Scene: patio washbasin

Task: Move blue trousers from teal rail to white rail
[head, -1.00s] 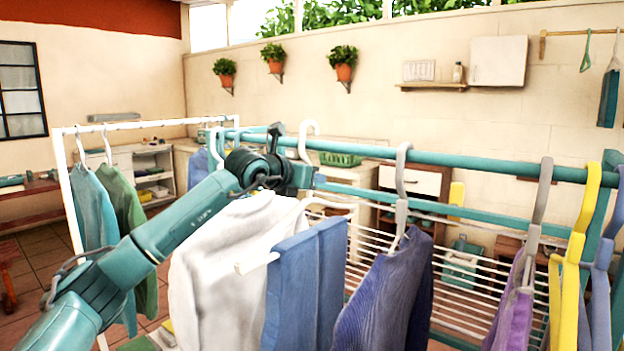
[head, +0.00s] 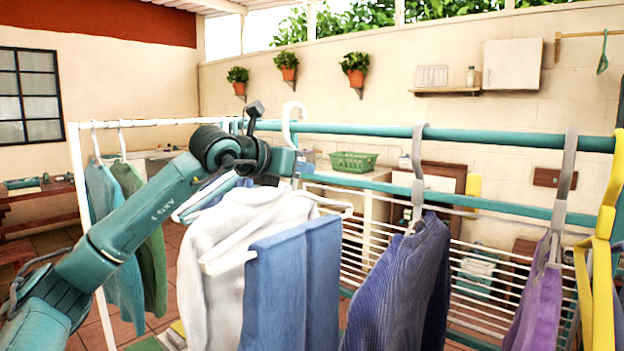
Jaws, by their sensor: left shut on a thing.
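The blue trousers (head: 275,285) hang folded over a white hanger whose hook (head: 293,122) is at the teal rail (head: 365,130). The hook's top shows above the rail; I cannot tell if it rests on it. My left gripper (head: 298,168) is at the hanger's neck, just below the hook, and is shut on the hanger; its fingertips are small and partly hidden. The white rail (head: 150,123) is at the left, with a teal garment (head: 112,235) and a green garment (head: 148,235) hanging from it. My right gripper is not in view.
A white garment (head: 215,270) hangs close left of the trousers. A dark blue knit (head: 395,285), a purple garment (head: 540,300) and a yellow hanger (head: 598,270) are to the right. The white rail's stretch right of the green garment looks free.

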